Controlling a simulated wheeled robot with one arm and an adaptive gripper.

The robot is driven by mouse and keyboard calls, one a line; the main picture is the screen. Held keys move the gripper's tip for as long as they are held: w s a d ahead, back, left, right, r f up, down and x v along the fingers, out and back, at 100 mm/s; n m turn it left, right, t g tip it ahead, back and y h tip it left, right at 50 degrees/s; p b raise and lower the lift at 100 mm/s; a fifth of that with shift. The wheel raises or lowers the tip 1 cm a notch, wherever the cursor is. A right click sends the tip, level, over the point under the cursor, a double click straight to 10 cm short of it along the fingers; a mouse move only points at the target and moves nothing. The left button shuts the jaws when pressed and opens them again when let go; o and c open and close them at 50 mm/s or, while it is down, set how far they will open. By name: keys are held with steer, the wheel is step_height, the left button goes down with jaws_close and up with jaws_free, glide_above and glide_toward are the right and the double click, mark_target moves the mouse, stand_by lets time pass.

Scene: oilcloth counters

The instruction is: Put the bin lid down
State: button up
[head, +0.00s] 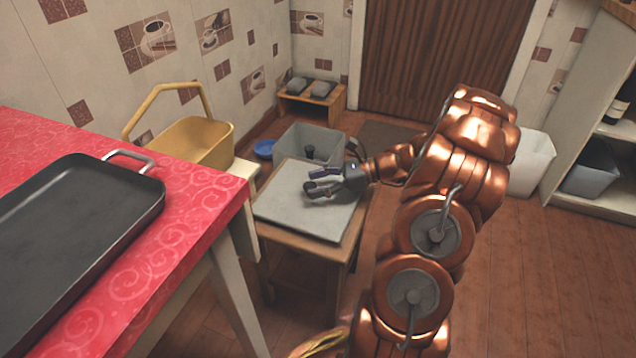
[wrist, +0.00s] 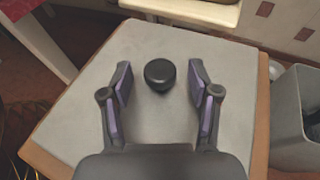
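The bin lid is a flat grey square panel (head: 285,212) with a black round knob (wrist: 160,74). It lies flat on a small wooden table (head: 310,246), whose wooden edge shows around it; the lid also fills the middle of the wrist view (wrist: 75,125). My gripper (head: 318,180) is over the lid. In the wrist view my gripper (wrist: 160,66) is open, its purple-padded fingers on either side of the knob with a gap on each side. The grey bin (head: 290,143) stands open behind the small table, with dark items inside; it also shows in the wrist view (wrist: 292,137).
A red patterned counter (head: 150,240) with a black tray (head: 80,215) is at the left. A yellow basket (head: 200,140) stands beyond it. A blue dish (head: 264,149) is near the bin. A white bin (head: 533,163) and shelves are at the right. Floor at the right is clear.

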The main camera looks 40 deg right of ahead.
steer(key=shift+d+r, duration=0.15)
steer(key=shift+r, duration=0.05)
steer(key=p+v, duration=0.4)
steer(key=v, duration=0.7)
steer(key=shift+s+d+p, duration=0.25)
steer(key=shift+s+p, duration=0.05)
steer(key=shift+r, duration=0.1)
